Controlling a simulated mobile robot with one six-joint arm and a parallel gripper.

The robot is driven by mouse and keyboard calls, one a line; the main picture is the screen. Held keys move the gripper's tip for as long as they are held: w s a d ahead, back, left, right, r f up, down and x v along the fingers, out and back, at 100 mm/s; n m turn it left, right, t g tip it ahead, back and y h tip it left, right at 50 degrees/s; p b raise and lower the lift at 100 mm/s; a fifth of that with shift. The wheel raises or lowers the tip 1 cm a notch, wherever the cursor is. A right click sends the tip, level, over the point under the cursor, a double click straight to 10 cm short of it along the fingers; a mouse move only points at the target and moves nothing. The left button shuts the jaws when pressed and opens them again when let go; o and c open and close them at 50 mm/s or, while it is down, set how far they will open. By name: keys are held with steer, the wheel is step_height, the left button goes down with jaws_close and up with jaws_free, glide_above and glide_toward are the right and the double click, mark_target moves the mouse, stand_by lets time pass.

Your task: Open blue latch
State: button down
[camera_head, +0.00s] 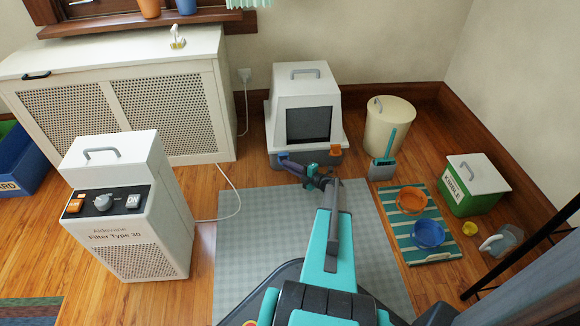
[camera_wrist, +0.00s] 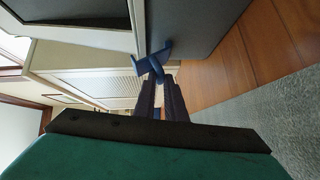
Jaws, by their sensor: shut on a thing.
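A covered litter box (camera_head: 302,101) stands by the back wall, with a white hood, a grey base and a dark front opening. The blue latch (camera_wrist: 152,63) shows in the wrist view at the seam between hood and base. My gripper (camera_wrist: 161,82) is shut on it, its dark fingers reaching the latch. In the head view my gripper (camera_head: 288,162) meets the box's lower left front corner and mostly hides the blue latch. An orange latch (camera_head: 335,150) sits at the right front corner.
A white filter unit (camera_head: 130,210) stands at left, before a radiator cover (camera_head: 120,95). A cream bin (camera_head: 388,124) and a dustpan with brush (camera_head: 384,166) are right of the box. Bowls (camera_head: 428,233) lie on a striped mat (camera_head: 440,258). The grey rug (camera_head: 250,250) is clear at left.

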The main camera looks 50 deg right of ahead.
steer(key=shift+f+n+t+b, duration=0.7)
steer(key=shift+f+b, duration=0.1)
steer(key=shift+b, duration=0.45)
steer(key=c, duration=1.8)
jaws_free()
steer(key=shift+c, duration=0.2)
steer(key=shift+s, duration=0.15)
